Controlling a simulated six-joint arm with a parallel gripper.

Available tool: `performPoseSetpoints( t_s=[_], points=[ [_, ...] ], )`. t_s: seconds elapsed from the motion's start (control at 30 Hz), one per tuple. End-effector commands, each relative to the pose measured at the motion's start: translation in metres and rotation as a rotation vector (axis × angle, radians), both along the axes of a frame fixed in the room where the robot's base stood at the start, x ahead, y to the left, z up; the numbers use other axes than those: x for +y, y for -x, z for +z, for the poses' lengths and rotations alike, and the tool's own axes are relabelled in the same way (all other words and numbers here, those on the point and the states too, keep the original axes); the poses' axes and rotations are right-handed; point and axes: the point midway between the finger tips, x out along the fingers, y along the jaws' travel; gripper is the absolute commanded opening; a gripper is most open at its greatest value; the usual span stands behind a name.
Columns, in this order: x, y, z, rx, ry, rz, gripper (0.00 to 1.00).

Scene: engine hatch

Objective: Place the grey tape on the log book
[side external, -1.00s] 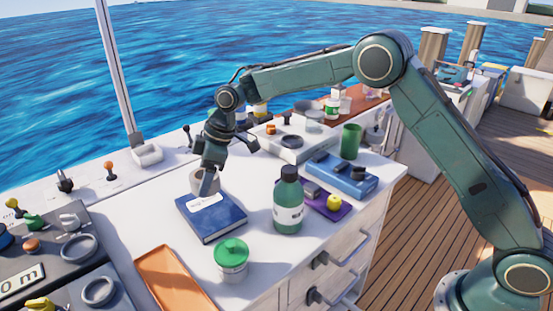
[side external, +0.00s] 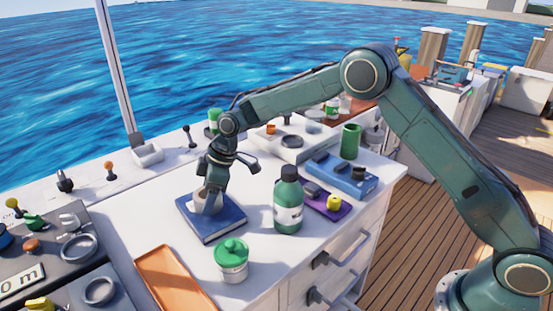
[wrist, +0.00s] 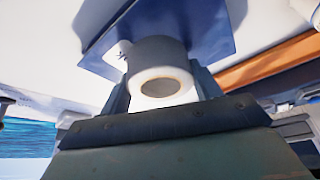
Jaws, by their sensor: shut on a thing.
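In the side view the tape (side external: 199,200) shows beside my gripper (side external: 208,205), partly hidden by the fingers. The log book (side external: 222,224) is a dark blue book lying flat on the white counter. The book (wrist: 205,38) shows behind the roll in the wrist view.
An orange tray (side external: 172,278) and a green-lidded tub (side external: 231,262) stand in front of the book. A green bottle (side external: 288,203) stands to its right, by a purple mat (side external: 335,209). The counter left of the book is clear.

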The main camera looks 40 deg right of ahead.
Motion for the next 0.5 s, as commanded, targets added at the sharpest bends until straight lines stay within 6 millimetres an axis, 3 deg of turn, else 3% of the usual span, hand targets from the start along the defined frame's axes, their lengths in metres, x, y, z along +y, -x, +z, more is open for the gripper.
performPoseSetpoints(
  t_s=[0.07, 0.1, 0.17, 0.5],
  points=[
    [0.0, 0.0, -0.0021, 0.0, 0.0, 0.0, 0.38],
    [0.0, 0.0001, -0.002, 0.0, 0.0, 0.0, 0.71],
    [-0.0001, 0.0001, -0.0018, 0.0, 0.0, 0.0, 0.82],
    [-0.0001, 0.0, -0.0009, 0.0, 0.0, 0.0, 0.85]
  ],
)
